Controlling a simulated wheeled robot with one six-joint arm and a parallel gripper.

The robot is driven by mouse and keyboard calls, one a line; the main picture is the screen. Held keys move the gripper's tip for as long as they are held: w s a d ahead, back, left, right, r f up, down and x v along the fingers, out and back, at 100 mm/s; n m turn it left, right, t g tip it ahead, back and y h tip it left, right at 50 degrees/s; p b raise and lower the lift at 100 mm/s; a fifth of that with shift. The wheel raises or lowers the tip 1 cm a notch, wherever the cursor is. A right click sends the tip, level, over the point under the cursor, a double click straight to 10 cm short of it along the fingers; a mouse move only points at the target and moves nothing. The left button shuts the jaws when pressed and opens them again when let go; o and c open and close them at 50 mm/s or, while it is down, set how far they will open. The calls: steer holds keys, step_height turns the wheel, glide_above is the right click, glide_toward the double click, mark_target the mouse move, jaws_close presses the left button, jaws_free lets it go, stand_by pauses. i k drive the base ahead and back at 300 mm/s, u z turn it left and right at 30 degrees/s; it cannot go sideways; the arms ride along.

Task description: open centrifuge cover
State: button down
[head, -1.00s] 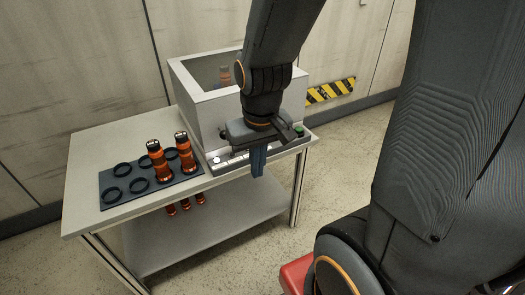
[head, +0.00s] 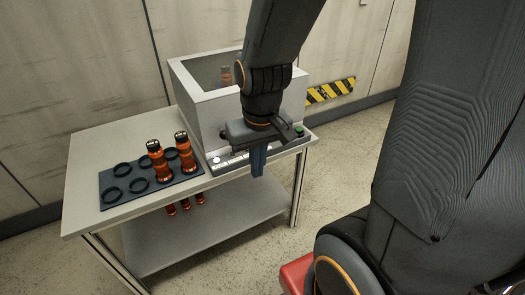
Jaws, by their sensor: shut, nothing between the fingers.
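The centrifuge (head: 207,115) is a light grey box at the back right of the table. Its cover (head: 188,80), a pale frame around a dark see-through pane, lies closed on top. An orange and black canister (head: 225,75) shows dimly through the pane. A ledge with small buttons (head: 217,160) runs along the front, with a green button (head: 299,130) at its right end. My gripper (head: 258,166) points down, shut and empty, in front of the ledge. My arm hides the right part of the cover and much of the front; I cannot tell whether the fingers touch the machine.
Two orange and black canisters (head: 158,162) (head: 185,152) stand upright on a dark mat (head: 122,186) with several empty black rings, left of the centrifuge. The table's front left corner (head: 82,222) is bare. A wall with a hazard-striped strip (head: 330,90) stands behind.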

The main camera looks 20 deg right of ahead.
mark_target(195, 78)
steer(key=z, duration=1.5)
steer(key=k, duration=1)
steer(key=u, duration=0.95)
steer(key=i, duration=0.5)
steer(key=u, duration=0.1)
